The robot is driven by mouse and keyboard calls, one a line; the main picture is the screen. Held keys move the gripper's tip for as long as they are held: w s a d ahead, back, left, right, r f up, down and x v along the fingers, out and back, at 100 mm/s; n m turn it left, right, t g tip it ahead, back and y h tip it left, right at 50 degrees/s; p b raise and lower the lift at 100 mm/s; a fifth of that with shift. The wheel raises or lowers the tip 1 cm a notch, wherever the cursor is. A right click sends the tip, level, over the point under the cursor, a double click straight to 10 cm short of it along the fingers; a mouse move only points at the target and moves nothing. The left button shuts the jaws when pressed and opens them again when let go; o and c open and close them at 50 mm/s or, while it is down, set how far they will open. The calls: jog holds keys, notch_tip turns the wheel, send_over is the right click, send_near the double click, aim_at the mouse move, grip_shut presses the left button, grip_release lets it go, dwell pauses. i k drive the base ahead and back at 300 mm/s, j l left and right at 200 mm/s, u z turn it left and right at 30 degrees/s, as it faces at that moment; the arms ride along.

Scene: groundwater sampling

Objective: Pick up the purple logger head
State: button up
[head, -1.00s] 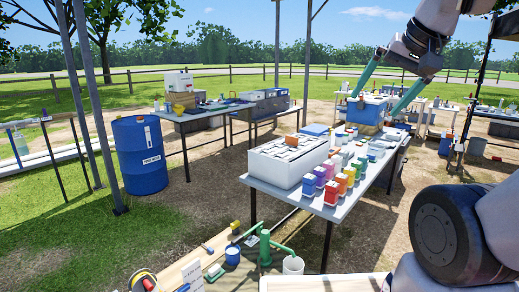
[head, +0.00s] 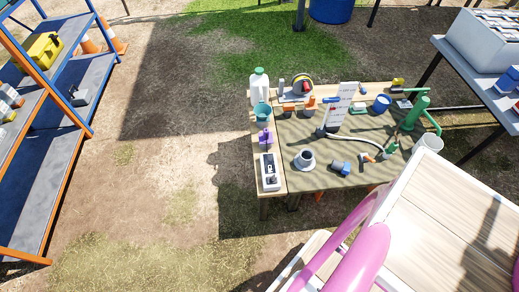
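A small purple object, which looks like the logger head (head: 265,139), stands on the left edge strip of a low wooden workbench (head: 262,203). It sits between a teal cup (head: 262,111) behind it and a white box with a dark face (head: 270,172) in front of it. Its fine shape is too small to tell. My gripper is not in the head view now, and nothing is seen touching the purple object.
The bench also holds a white jug (head: 260,90), a grey round fitting (head: 305,159), a hose and a green pump (head: 414,113). A blue shelf with orange posts (head: 70,110) stands left. Bare ground lies between. Pink tubes (head: 362,260) and a pale slatted top (head: 450,225) fill the lower right.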

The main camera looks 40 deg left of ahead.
aim_at(262, 135)
jog(key=k+l+u, duration=0.15)
jog(key=k+u, duration=0.2)
jog(key=u, duration=0.15)
jog(key=k+u, duration=0.45)
jog(key=u, duration=0.7)
jog(key=i+l, duration=0.05)
jog(key=l, duration=0.05)
